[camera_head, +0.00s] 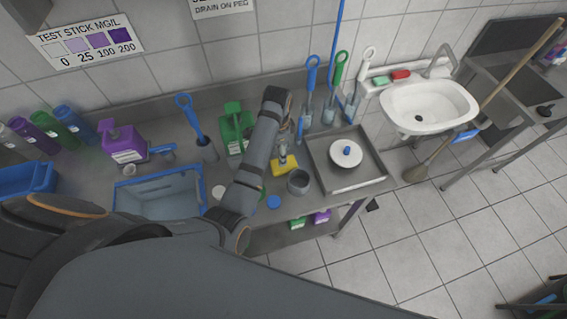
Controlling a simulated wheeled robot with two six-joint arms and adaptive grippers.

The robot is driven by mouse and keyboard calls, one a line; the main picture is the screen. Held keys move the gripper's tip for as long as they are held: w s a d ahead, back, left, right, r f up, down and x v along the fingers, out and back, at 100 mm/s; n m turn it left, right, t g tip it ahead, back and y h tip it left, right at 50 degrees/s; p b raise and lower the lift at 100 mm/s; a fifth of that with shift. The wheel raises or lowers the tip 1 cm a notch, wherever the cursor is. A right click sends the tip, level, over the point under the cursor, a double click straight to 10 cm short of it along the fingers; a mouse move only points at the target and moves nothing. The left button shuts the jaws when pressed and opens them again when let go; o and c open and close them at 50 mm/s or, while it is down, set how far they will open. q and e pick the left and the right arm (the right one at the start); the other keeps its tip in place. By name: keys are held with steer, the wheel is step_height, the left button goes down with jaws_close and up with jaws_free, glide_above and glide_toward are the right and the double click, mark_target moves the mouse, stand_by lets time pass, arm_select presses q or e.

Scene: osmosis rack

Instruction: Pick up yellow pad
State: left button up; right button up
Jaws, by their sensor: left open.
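The yellow pad (284,166) lies on the steel counter near the middle of the view, just right of my left forearm. My left arm comes in from the lower left and bends over at the wrist above the counter. My left gripper (283,154) points down directly over the pad, very close to it. It is open, though its fingers are small and partly blend with the pad. I cannot tell whether they touch it. My right gripper is not in view.
A grey cup (298,182) stands just in front of the pad. A steel tray (358,184) with a round white item is to the right. A green bottle (235,128), blue-handled brushes (311,75) and a blue-rimmed basin (160,205) are around the arm.

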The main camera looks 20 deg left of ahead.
arm_select(q)
step_height(320, 180, down, 2)
steer(key=shift+f, duration=0.25)
steer(key=shift+w+f, duration=0.1)
steer(key=shift+f, duration=0.2)
steer(key=shift+a+f, duration=0.1)
steer(key=shift+f+p, duration=0.25)
steer(key=shift+p, duration=0.3)
steer(key=f, duration=0.2)
steer(key=f+p, duration=0.1)
steer(key=shift+d+f, duration=0.4)
steer(key=shift+w+a+f, duration=0.1)
steer(key=shift+w+f, duration=0.05)
steer(key=shift+f, duration=0.25)
steer(key=c, duration=0.7)
